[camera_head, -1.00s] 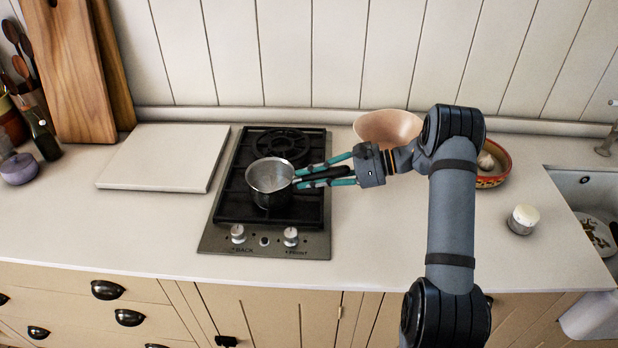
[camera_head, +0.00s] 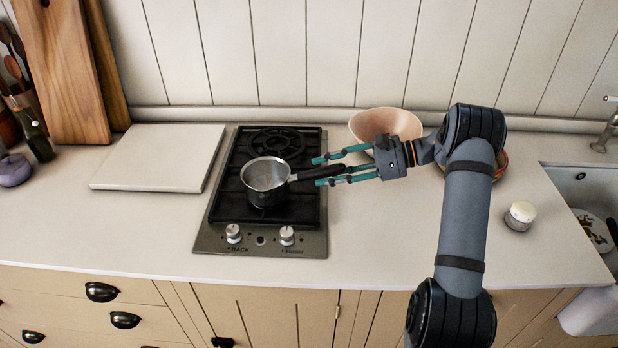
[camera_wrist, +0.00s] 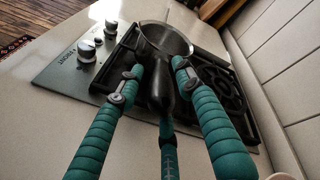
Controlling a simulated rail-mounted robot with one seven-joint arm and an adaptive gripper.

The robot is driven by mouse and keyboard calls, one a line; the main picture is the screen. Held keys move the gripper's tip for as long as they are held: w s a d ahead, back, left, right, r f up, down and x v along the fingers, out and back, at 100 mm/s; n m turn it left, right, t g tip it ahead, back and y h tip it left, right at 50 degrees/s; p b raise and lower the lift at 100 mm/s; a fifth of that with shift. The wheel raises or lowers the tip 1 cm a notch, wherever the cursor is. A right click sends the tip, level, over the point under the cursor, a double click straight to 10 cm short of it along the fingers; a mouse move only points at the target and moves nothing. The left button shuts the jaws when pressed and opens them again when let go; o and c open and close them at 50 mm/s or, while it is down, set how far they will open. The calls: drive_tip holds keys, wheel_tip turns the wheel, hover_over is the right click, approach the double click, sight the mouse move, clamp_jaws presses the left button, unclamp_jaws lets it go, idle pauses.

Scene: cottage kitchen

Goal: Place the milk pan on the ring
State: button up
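The milk pan (camera_head: 266,196), small and dark with a steel-coloured inside, sits upright on the front ring of the black hob (camera_head: 225,208). Its dark handle (camera_head: 318,172) points right toward my gripper (camera_head: 318,171). In the wrist view the pan (camera_wrist: 165,38) is ahead, with its handle (camera_wrist: 160,90) running back between the teal fingers of my gripper (camera_wrist: 155,80). The fingers are spread apart around the handle's outer part, with gaps at the sides. The front ring is hidden under the pan; the back ring (camera_head: 277,141) is bare.
A pale board (camera_head: 160,157) lies left of the hob. A pinkish bowl (camera_head: 385,124) stands behind my gripper. A small white-lidded jar (camera_head: 520,215) and the sink (camera_head: 590,190) are at the right. Knobs (camera_head: 287,235) line the hob's front.

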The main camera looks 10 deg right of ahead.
drive_tip(key=v, duration=0.6)
drive_tip(key=shift+d+b, duration=0.15)
drive_tip(key=shift+b, duration=0.25)
drive_tip(key=shift+r, duration=0.1)
idle(1.6)
